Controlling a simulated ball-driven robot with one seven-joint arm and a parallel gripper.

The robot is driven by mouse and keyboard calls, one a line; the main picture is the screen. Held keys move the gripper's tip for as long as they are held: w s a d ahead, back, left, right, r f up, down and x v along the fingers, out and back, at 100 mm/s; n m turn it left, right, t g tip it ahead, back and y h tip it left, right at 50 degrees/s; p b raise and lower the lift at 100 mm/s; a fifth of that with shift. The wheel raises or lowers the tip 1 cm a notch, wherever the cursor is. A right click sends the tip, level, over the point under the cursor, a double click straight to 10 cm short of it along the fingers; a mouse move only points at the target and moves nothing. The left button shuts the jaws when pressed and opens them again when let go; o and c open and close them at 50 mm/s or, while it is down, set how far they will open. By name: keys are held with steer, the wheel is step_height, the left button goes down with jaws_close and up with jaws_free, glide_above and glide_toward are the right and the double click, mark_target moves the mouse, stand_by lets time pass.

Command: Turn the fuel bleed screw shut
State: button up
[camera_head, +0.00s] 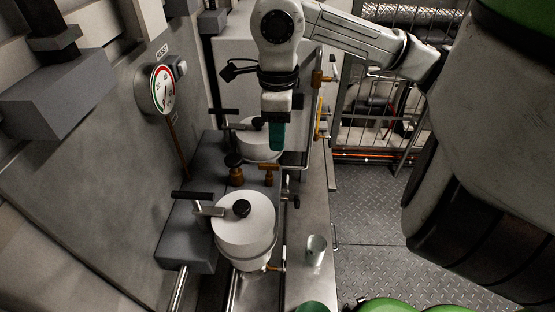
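My gripper (277,136) points down from the arm, its teal fingertip in front of the rear white canister. Only one teal finger shape shows, so I cannot tell whether it is open or shut. Below it, apart in the picture, a small brass T-handled screw (268,172) stands between the two white canisters. A brass fitting with a dark round top (235,168) stands just left of it. I cannot tell for certain which of these is the fuel bleed screw.
A round gauge (163,90) is on the left wall. A small metal cup (316,250) stands on the ledge right of the canisters. Pipes and brass valves (317,78) stand behind. Patterned metal floor (375,232) lies open on the right.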

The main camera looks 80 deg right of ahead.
mark_target(278, 164)
step_height(278, 164, down, 8)
steer(key=shift+r, duration=0.1)
steer(key=shift+c, duration=0.5)
jaws_close()
